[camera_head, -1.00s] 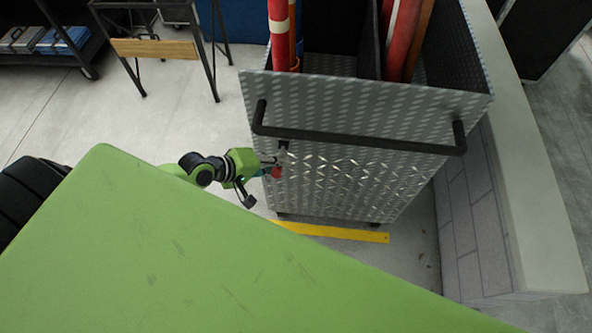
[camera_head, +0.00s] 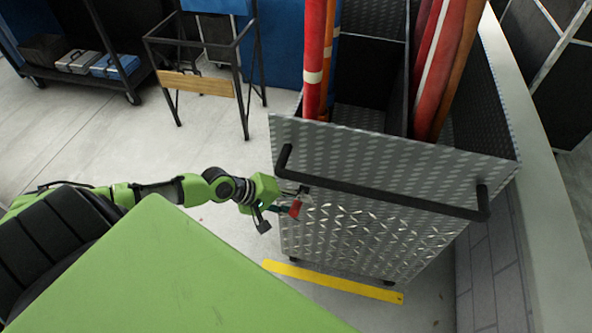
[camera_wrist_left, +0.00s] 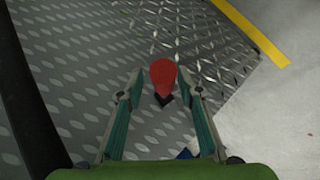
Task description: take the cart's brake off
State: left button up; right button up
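The cart (camera_head: 370,235) is a grey diamond-plate box with a black push bar (camera_head: 385,188) across its near top edge. A red brake knob (camera_head: 295,208) on a short dark stem stands out from the left part of its near panel. My left gripper (camera_head: 282,207) is at this knob. In the left wrist view the red knob (camera_wrist_left: 163,73) shows between the tips of my left gripper (camera_wrist_left: 163,84). The fingers are spread, with a visible gap on each side of the knob. My right gripper is not in view.
Red and orange poles (camera_head: 316,60) stand in the cart. A yellow floor strip (camera_head: 335,282) lies below its near side. A low wall (camera_head: 490,262) stands close on the right. A black-framed stand (camera_head: 195,83) and a shelf trolley (camera_head: 85,68) are at the back left.

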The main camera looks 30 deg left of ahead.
pick_arm(q)
jog(key=shift+s+f, duration=0.1)
jog(key=shift+s, duration=0.05)
jog(key=v, duration=0.7)
jog(key=shift+r, duration=0.25)
dwell(0.3)
jog(key=shift+a, duration=0.1)
